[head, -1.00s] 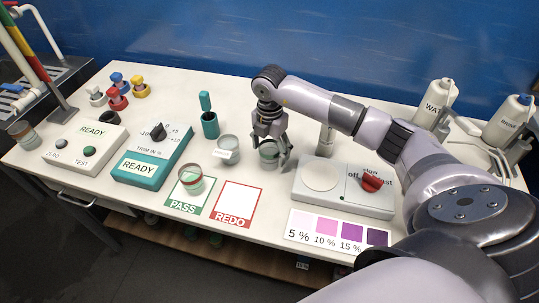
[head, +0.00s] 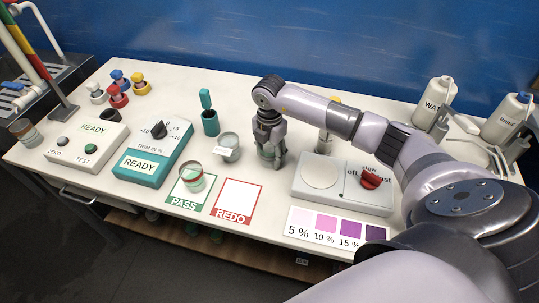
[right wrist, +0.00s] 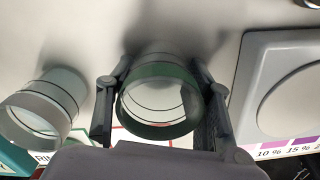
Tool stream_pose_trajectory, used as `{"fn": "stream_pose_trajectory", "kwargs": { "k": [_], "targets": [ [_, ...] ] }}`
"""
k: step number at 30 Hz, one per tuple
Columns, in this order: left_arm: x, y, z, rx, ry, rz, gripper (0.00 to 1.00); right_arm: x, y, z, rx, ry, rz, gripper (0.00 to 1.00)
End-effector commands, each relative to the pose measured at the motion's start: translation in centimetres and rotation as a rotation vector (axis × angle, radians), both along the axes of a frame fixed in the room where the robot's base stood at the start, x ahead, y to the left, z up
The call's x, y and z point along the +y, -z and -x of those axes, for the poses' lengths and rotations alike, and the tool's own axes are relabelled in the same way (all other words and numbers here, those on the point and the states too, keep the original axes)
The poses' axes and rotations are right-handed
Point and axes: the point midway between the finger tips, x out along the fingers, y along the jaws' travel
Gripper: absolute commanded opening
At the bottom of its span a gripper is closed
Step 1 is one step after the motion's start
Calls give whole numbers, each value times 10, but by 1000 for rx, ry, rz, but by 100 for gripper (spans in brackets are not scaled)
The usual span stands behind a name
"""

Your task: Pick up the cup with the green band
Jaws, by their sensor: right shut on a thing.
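The cup with the green band (right wrist: 158,100) is a clear glass with a green rim band and thin dark lines. It sits between the two fingers of my right gripper (right wrist: 160,105) in the right wrist view, with a finger against each side. In the head view my right gripper (head: 269,150) points down around this cup, which is mostly hidden by the fingers. The cup appears at table height; I cannot tell whether it touches the table. My left gripper is not in view.
A labelled cup (head: 228,146) stands just left of the gripper. A stirrer plate (head: 318,172) is close on the right. Bottles (head: 437,105) stand at the back right.

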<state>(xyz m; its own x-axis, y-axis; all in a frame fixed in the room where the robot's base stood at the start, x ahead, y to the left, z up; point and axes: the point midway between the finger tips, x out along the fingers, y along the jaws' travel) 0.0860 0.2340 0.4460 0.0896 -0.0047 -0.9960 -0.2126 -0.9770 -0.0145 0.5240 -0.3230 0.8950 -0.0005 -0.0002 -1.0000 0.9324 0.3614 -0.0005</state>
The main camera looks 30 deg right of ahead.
Motion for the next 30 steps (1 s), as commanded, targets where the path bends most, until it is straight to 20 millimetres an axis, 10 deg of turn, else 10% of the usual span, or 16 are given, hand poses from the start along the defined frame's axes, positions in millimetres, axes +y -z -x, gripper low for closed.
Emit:
{"fn": "stream_pose_trajectory", "kwargs": {
  "k": [20, 30],
  "targets": [
    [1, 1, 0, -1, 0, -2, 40, 0, -4, -1, -3, 1, 0, 13],
    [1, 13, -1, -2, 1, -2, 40, -1, -57, -2, -9, 0, 1, 13]
  ]
}}
